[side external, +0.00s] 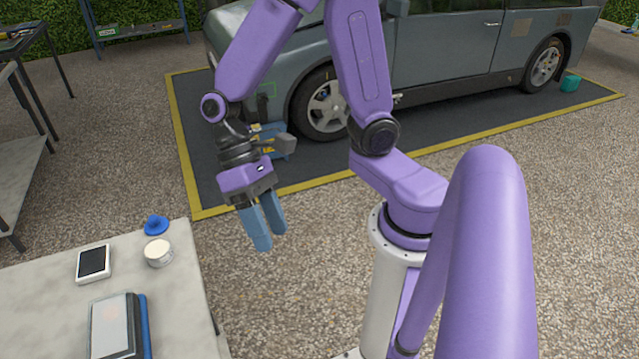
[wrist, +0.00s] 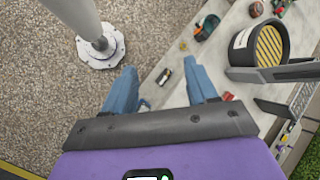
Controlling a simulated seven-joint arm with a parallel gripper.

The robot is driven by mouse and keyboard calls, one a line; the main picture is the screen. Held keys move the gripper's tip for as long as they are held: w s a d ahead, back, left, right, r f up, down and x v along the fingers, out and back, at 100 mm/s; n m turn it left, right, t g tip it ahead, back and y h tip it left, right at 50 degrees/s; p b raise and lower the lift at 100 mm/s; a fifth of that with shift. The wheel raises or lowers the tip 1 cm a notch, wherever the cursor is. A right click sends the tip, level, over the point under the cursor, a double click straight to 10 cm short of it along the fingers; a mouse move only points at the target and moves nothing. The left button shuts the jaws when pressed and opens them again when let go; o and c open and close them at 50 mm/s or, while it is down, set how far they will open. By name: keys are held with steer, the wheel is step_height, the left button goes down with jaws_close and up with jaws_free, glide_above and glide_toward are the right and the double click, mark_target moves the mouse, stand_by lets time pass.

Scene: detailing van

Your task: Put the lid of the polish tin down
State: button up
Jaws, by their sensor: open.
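An open round tin (side external: 159,254) with a pale cream filling stands near the right edge of the grey table in the side view. A blue round piece with a raised knob (side external: 156,225), which looks like its lid, lies on the table just behind the tin, apart from it. My gripper (side external: 272,238) hangs to the right of the table edge with its blue fingers pointing down. It is open and I see nothing held. In the wrist view its fingers (wrist: 160,70) are spread apart; I cannot make out the tin or lid there.
A white device with a dark screen (side external: 94,263) and a grey-and-blue flat stack (side external: 118,325) lie on the table. A grey car (side external: 450,60) stands on a yellow-edged mat behind. The wrist view shows a bench (wrist: 225,60) with a black, yellow-slatted drum (wrist: 258,46) and small items.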

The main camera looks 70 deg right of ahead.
steer(key=s+d+r+n+t+h, duration=0.3)
steer(key=s+d+n+t, duration=0.2)
steer(key=d+n, duration=0.3)
steer(key=shift+s+d+n+t, duration=0.25)
steer(key=shift+d+n+t, duration=0.2)
steer(key=shift+n, duration=0.85)
